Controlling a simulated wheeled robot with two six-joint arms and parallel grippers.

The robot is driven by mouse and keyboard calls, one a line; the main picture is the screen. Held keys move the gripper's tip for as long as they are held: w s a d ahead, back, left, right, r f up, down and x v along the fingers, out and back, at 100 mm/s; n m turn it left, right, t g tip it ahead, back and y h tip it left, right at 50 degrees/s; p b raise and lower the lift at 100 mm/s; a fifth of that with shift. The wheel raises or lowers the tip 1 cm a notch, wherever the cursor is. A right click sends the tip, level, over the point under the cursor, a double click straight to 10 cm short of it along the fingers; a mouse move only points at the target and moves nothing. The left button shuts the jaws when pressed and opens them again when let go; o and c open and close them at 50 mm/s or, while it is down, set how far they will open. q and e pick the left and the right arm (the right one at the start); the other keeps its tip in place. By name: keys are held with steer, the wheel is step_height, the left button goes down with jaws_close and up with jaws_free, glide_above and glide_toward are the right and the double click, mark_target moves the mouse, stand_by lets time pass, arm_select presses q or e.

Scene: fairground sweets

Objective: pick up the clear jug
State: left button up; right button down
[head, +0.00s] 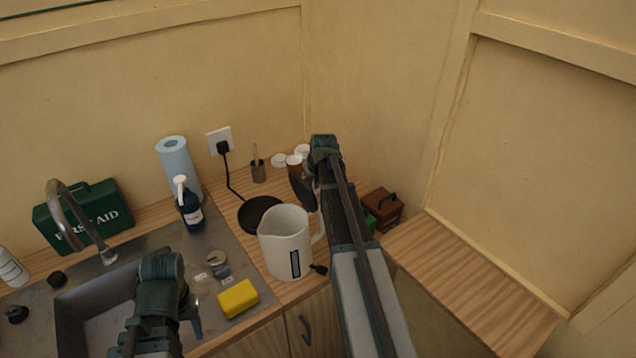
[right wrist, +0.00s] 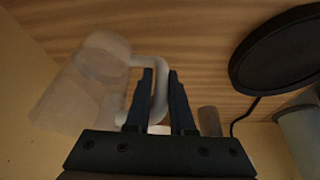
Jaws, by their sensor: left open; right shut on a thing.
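The clear jug (right wrist: 80,88) shows in the right wrist view as a pale, see-through body at the left, with its looped handle toward the middle. My right gripper (right wrist: 160,88) is shut on that handle, one finger on each side. I cannot tell whether the jug touches the wood surface. In the head view I cannot make out the clear jug, and my right arm covers part of the counter; the right gripper (head: 304,193) shows only in part there. My left gripper (head: 190,308) is open over the sink's front area, away from the jug.
A white kettle (head: 283,243) stands left of my right arm, by its black base (head: 260,214). Also there are cups (head: 294,164), a blue roll (head: 175,168), a pump bottle (head: 190,207), a yellow sponge (head: 239,298) and a first aid box (head: 84,215). The right-hand counter (head: 470,285) is bare.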

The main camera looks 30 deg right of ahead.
arm_select(q)
steer(key=shift+r, duration=0.2)
arm_select(e)
steer(key=shift+r, duration=0.15)
arm_select(q)
step_height(320, 180, up, 10)
steer(key=p, duration=1)
steer(key=shift+f, duration=0.2)
arm_select(e)
step_height(320, 180, up, 10)
steer(key=shift+f, duration=0.2)
